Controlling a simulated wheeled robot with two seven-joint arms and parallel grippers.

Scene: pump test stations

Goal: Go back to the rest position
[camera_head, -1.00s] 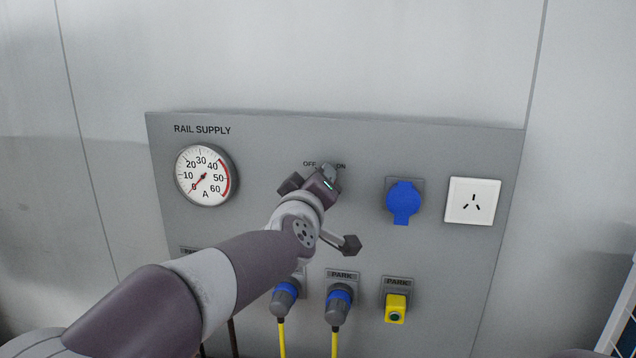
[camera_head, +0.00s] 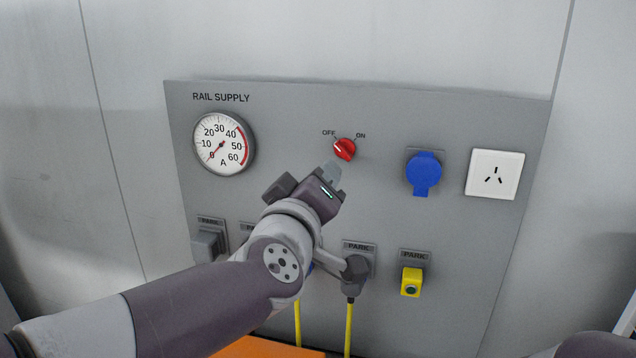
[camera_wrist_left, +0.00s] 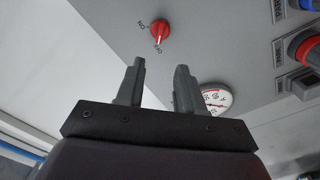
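The red rotary knob (camera_head: 344,149) sits on the grey rail supply panel (camera_head: 300,108) between the OFF and ON labels. It also shows in the left wrist view (camera_wrist_left: 160,29), where its white mark points to the OFF label. My left gripper (camera_head: 333,172) is just below the knob in the head view, apart from it. In the left wrist view the two fingers of my left gripper (camera_wrist_left: 158,76) stand apart with nothing between them. My right gripper is not in view.
A round ammeter (camera_head: 223,144) reads about 0. A blue covered socket (camera_head: 423,173), a white outlet (camera_head: 494,174) and a yellow park holder (camera_head: 411,282) are on the right. Yellow cables (camera_head: 348,325) hang below. My left arm hides part of the lower panel.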

